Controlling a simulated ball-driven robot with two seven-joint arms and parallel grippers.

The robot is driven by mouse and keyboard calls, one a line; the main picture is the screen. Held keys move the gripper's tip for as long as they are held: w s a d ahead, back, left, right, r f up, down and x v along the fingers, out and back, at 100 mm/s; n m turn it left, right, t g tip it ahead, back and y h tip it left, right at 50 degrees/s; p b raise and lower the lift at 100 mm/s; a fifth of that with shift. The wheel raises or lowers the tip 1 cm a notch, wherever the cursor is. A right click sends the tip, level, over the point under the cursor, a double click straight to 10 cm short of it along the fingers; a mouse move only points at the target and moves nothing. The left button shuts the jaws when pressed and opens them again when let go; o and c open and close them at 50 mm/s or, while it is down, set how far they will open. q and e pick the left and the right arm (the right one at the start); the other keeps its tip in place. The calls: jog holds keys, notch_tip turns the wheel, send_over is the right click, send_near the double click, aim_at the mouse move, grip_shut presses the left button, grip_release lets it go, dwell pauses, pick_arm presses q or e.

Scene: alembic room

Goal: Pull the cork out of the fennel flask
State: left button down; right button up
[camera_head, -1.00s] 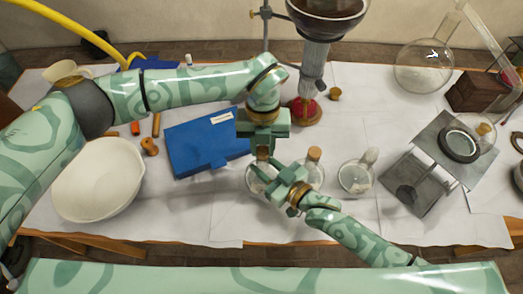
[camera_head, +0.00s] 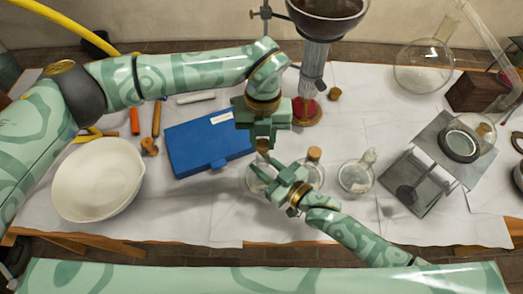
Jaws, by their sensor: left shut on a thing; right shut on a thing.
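The flask between my grippers (camera_head: 254,187) is clear glass and stands on the white-covered table, partly hidden by my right gripper. Its label cannot be read, so I cannot tell by name that it is the fennel flask. My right gripper (camera_head: 274,178) is shut on this flask around its neck, coming from the lower right. My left gripper (camera_head: 263,142) is shut on a brown cork (camera_head: 263,147), directly above the flask. The cork's lower end shows below the fingers. The flask's mouth is hard to make out, so I cannot tell how far the cork is from it.
A corked flask (camera_head: 313,176) and another flask (camera_head: 356,177) stand close on the right. A blue case (camera_head: 205,145) lies left of the grippers, with a white bowl (camera_head: 98,180) beyond. A metal stand (camera_head: 415,185) is at right.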

pick_arm(q)
jog(key=shift+r, duration=0.5)
pick_arm(e)
jog(key=o, duration=1)
